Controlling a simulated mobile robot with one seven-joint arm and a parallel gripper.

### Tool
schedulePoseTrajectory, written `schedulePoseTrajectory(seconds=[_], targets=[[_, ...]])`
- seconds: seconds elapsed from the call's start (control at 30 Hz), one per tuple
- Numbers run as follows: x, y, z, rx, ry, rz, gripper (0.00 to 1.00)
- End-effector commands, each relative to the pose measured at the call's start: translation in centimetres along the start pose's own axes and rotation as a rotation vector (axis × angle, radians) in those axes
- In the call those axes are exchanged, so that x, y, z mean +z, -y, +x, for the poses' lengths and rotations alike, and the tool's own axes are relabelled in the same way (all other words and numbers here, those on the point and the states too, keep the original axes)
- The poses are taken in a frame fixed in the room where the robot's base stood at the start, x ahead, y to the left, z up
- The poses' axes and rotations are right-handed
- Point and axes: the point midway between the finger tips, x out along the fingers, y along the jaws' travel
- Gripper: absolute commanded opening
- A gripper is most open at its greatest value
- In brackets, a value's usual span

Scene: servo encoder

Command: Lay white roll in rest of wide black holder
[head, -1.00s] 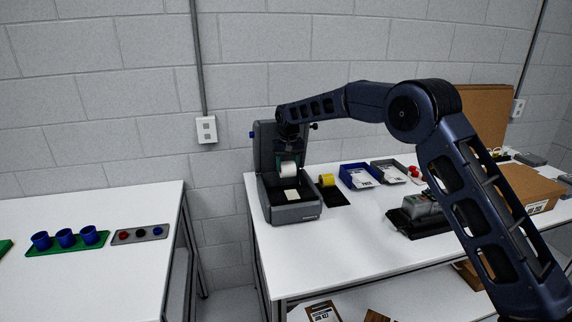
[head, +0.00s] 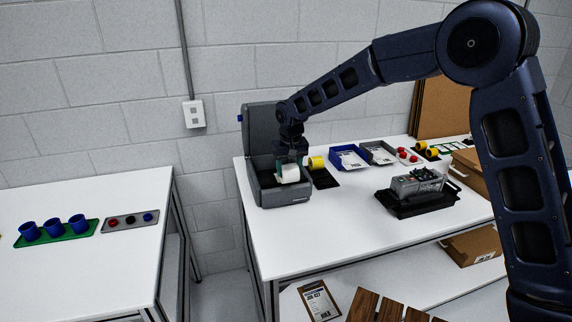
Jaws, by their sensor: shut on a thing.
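The white roll (head: 289,174) is held by my gripper (head: 290,160), which is shut on it from above. The roll is at the mouth of the grey box-like machine (head: 291,196), whose lid (head: 261,130) stands open behind it. I cannot tell whether the roll touches the machine. A flat black piece (head: 324,180) with a yellow roll (head: 316,163) lies just right of the machine. A further black base with yellow rolls (head: 432,153) is at the far right. I cannot tell which is the wide black holder.
A blue bin (head: 347,157) and a grey bin (head: 379,152) stand along the back. A grey device (head: 417,184) sits on a black tray (head: 414,208) at right. The front of the white table (head: 330,230) is clear. A second table (head: 95,265) stands left.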

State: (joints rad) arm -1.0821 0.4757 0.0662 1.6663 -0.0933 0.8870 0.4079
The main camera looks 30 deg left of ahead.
Motion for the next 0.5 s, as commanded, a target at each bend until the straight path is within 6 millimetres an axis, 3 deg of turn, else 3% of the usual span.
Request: schedulePoseTrajectory(seconds=[0.17,0.5], targets=[[-2.2,-3.0,0.5,-0.004,-0.02,0.006,0.28],[-9.5,-13.7,2.0,-0.007,-0.091,0.007,0.28]])
